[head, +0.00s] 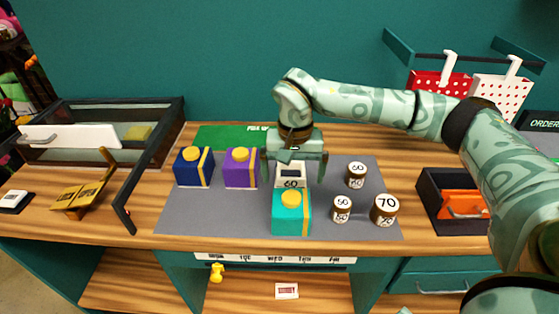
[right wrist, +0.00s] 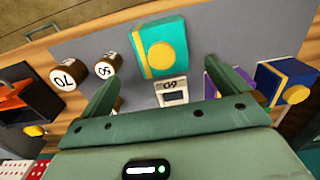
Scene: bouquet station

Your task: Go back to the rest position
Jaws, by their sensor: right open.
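My right gripper (head: 294,178) is open over the grey mat (head: 229,212), with its arm reaching in from the right. The wrist view shows its two fingers (right wrist: 160,82) apart, with nothing held between them. A small white block with a dark number (head: 290,181) lies below and between the fingers; it also shows in the right wrist view (right wrist: 172,92). A teal box with a yellow knob (head: 291,218) is in front of it. A purple box (head: 241,172) and a navy box (head: 194,171) are to the left. My left gripper is not in view.
Round weights marked 60 (head: 357,174), 50 (head: 342,209) and 70 (head: 384,211) stand right of the gripper. A dark bin (head: 432,208) with orange contents is farther right. A glass-sided case (head: 150,113) and a golden stand (head: 83,193) are left.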

